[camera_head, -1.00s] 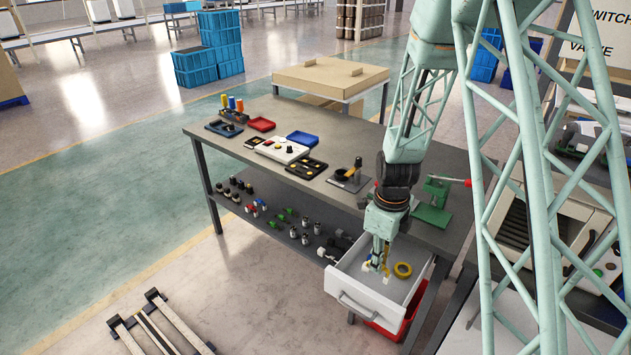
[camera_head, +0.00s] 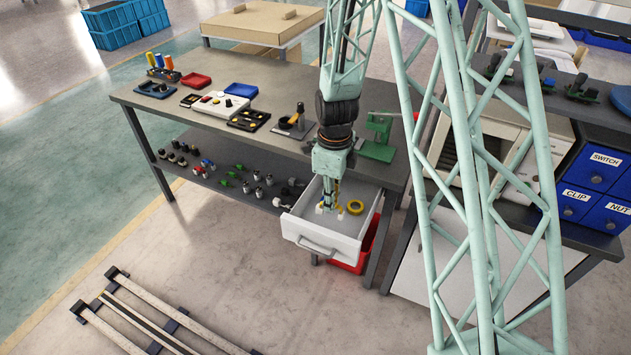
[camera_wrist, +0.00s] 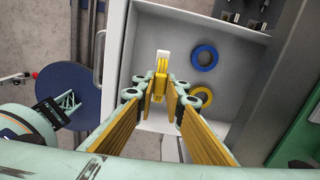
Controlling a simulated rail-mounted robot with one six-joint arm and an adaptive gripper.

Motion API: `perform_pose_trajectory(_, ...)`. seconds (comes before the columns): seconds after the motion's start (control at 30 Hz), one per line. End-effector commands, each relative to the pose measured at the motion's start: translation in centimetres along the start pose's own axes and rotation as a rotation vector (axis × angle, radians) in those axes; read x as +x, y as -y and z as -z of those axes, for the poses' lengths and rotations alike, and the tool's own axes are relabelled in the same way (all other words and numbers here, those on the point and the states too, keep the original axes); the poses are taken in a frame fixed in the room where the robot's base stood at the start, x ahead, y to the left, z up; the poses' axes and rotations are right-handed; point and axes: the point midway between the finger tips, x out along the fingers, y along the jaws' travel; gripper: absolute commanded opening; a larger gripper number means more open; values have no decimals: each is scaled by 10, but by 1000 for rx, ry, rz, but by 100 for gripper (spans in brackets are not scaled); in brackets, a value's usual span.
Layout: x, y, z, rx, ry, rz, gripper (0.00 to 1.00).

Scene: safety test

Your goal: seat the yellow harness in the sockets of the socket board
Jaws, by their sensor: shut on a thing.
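My gripper (camera_head: 330,207) reaches down into the open white drawer (camera_head: 312,234) under the bench. In the wrist view my gripper (camera_wrist: 160,97) is shut on the yellow harness (camera_wrist: 160,82), which stands between the fingertips with a white connector end (camera_wrist: 163,56) pointing away. The fingers hide part of the harness. A yellow ring (camera_wrist: 201,97) and a blue ring (camera_wrist: 204,57) lie in the drawer to its right. I cannot tell for certain which bench item is the socket board; a black board with yellow parts (camera_head: 248,120) lies on the bench top.
The bench top (camera_head: 280,85) holds a white panel with knobs (camera_head: 220,103), a red tray (camera_head: 196,80), a blue tray (camera_head: 241,90) and a green press (camera_head: 379,137). A red bin (camera_head: 362,255) is below the drawer. Labelled blue drawers (camera_head: 600,170) stand right.

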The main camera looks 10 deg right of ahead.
Motion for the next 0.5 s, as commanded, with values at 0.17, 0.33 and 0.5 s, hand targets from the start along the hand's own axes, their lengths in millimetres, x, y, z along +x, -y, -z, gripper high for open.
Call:
perform_pose_trajectory(0.17,-8,3,-2,-119,0,0,0)
perform_pose_trajectory(0.33,-15,6,-4,-277,0,0,0)
perform_pose_trajectory(0.5,-23,10,-7,-447,0,1,0)
